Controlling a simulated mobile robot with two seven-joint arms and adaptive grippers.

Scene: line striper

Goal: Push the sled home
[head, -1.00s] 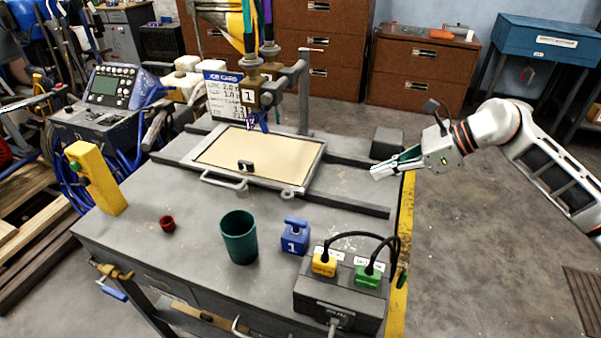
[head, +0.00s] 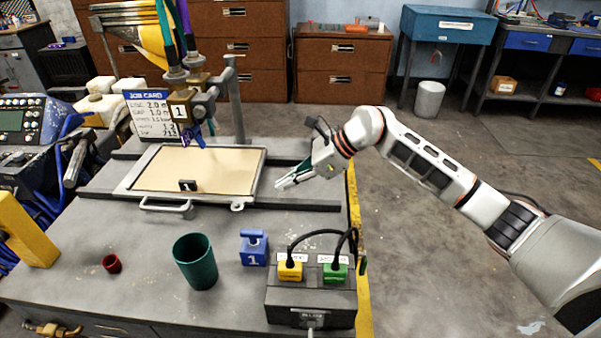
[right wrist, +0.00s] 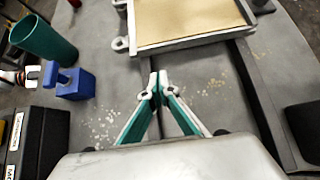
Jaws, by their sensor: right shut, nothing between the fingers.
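The sled is a grey-framed tray (head: 255,178) with a tan sheet (head: 205,168) and a small black tag marked 1 (head: 187,185). It sits on dark rails (head: 300,205), with a bar handle (head: 168,207) on its near side. Its near corner and frame (right wrist: 185,42) show at the top of the right wrist view. My right gripper (head: 279,185) is shut and empty, right of the tray and apart from it. Its closed fingertips (right wrist: 157,80) point toward the tray's near edge in the wrist view. My left gripper is not seen.
A torch head (head: 185,112) on a post overhangs the tray's back. A yellow post (head: 25,230) is at left.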

